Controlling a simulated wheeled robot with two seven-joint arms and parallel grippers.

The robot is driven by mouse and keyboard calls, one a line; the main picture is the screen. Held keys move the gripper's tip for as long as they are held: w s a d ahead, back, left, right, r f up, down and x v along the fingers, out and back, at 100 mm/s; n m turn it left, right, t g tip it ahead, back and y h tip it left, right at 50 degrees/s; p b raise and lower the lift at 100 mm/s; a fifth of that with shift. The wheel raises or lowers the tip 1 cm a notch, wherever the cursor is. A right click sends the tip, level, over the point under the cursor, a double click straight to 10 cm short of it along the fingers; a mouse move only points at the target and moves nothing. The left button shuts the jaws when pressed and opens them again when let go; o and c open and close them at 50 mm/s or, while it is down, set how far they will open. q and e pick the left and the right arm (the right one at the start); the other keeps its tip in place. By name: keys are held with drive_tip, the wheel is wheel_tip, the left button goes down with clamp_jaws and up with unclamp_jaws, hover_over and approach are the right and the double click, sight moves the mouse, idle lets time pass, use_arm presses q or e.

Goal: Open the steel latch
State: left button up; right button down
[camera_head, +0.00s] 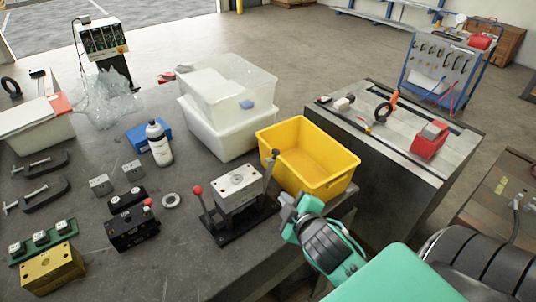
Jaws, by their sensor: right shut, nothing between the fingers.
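A steel block (238,186) sits in a black clamp fixture (240,226) on the dark workbench. A lever with a red knob (198,190) stands at its left. An upright lever with a dark knob (275,154) stands at its right. Which part is the steel latch, I cannot tell for sure. My right gripper (291,207) is shut and empty, just right of the fixture and in front of the yellow bin. It looks close to the right lever, but I cannot tell whether they touch. My left gripper is out of view.
The yellow bin (267,141) stands behind my right gripper. White and clear tubs (202,128), a bottle (159,148), small black and steel blocks (133,233), and clamps (45,193) crowd the bench. A steel-topped cabinet (455,135) stands at right.

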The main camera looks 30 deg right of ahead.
wheel_tip(320, 180, up, 6)
drive_tip(key=f+n+t, duration=0.1)
drive_tip(key=n+t, duration=0.1)
drive_tip(key=p, duration=0.4)
approach(278, 151)
drive_tip(key=w+a+r, duration=0.1)
drive_tip(key=w+a, duration=0.3)
drive_tip(key=shift+w+d+f+p, duration=0.35)
drive_tip(key=shift+w+d+f, duration=0.25)
drive_tip(key=shift+d, duration=0.2)
drive_tip(key=shift+w+d+f+p, duration=0.3)
drive_tip(key=shift+w+d+f, duration=0.25)
drive_tip(key=shift+d, duration=0.3)
drive_tip(key=shift+r, duration=0.1)
drive_tip(key=shift+w+d, duration=0.1)
drive_tip(key=shift+d, duration=0.8)
